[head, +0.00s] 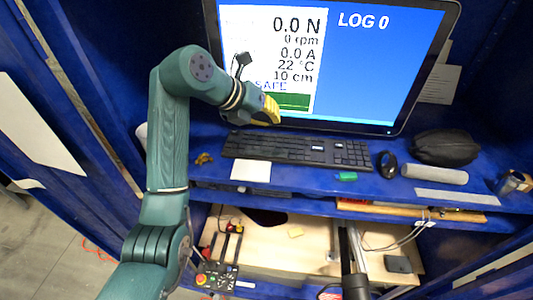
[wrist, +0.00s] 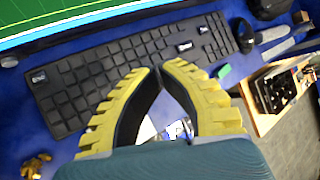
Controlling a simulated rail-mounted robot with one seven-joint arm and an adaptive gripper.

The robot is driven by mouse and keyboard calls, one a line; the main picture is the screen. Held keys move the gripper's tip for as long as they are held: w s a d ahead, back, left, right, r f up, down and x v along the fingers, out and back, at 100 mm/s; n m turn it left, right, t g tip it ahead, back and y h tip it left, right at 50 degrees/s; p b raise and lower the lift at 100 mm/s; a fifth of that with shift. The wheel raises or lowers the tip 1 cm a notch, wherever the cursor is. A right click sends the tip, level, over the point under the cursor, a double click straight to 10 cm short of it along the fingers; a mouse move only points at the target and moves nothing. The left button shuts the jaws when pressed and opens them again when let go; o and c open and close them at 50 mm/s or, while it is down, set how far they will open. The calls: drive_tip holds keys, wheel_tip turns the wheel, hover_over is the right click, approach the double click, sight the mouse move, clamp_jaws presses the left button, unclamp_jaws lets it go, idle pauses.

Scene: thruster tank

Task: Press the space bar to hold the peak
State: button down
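The black keyboard (head: 300,150) lies on the blue desk shelf below the monitor. In the wrist view the keyboard (wrist: 135,65) runs diagonally beyond my fingers, with a few white-labelled keys. I cannot make out the space bar clearly; my fingers cover part of the front rows in the wrist view. My gripper (head: 270,109) is in front of the monitor's lower edge, above the left part of the keyboard, apparently not touching it. Its yellow fingers (wrist: 160,69) meet at the tips with nothing between them. The monitor (head: 385,65) reads 0.0 N, 0 rpm, SAFE and LOG 0.
A white paper (head: 250,170) and a green block (head: 346,176) lie in front of the keyboard.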

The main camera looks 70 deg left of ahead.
sight(270, 153)
wheel_tip(270, 153, down, 8)
drive_tip(key=b, duration=0.6)
drive_tip(key=shift+f, duration=0.2)
idle(0.8)
drive_tip(key=shift+f+b, duration=0.35)
drive_tip(key=shift+b, duration=0.05)
drive_tip(key=shift+f+b, duration=0.4)
idle(0.5)
drive_tip(key=shift+r, duration=0.15)
drive_tip(key=shift+r+p, duration=0.5)
drive_tip(key=shift+r, duration=0.15)
drive_tip(key=shift+r+p, duration=1.7)
drive_tip(key=shift+r, duration=0.9)
drive_tip(key=shift+f, duration=0.1)
